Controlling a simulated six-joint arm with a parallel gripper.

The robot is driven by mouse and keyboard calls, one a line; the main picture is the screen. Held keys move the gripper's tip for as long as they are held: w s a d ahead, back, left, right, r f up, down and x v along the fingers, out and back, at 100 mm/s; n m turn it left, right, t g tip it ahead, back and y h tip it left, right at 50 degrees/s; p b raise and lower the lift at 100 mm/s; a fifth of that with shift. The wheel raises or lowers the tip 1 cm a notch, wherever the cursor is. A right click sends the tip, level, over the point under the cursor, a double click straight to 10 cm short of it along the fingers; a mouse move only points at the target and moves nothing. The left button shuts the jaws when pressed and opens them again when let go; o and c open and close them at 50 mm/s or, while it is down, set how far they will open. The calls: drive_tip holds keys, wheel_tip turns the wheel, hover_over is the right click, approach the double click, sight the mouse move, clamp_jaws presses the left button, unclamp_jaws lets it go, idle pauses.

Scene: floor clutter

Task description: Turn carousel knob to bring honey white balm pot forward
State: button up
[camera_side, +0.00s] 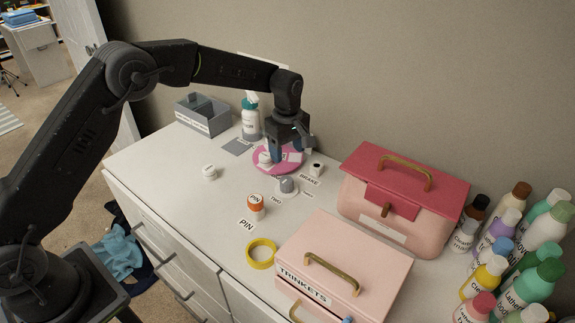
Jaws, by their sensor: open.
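The carousel is a pink disc (291,166) on the white dresser top, near the wall. My gripper (277,158) points down over its middle, with its blue fingers close to the disc. The gripper is open; whether it touches anything is too small to tell. The carousel knob is not distinguishable and may be hidden by the fingers. A small whitish pot (265,159) stands at the disc's left side. A grey-topped pot (287,186) is at its front edge. I cannot tell which pot is honey white balm.
A BRAKE label (310,181) lies right of the disc, near a small black-topped block (317,169). A spray bottle (251,118) stands behind left. An orange PIN piece (256,204), yellow tape (261,253), pink boxes (345,268) and bottles crowd the front and right.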

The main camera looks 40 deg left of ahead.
drive_tip(key=shift+r, duration=1.15)
drive_tip(key=s+a+r+m+t, duration=0.25)
drive_tip(key=s+r+m, duration=0.35)
drive_tip(key=s+r, duration=0.8)
drive_tip(key=s+a+m+t, duration=0.1)
drive_tip(key=s+m+t, duration=0.2)
drive_tip(key=s+m, duration=0.6)
drive_tip(key=s, duration=1.2)
drive_tip(key=shift+a+r, duration=0.25)
drive_tip(key=shift+r, duration=0.05)
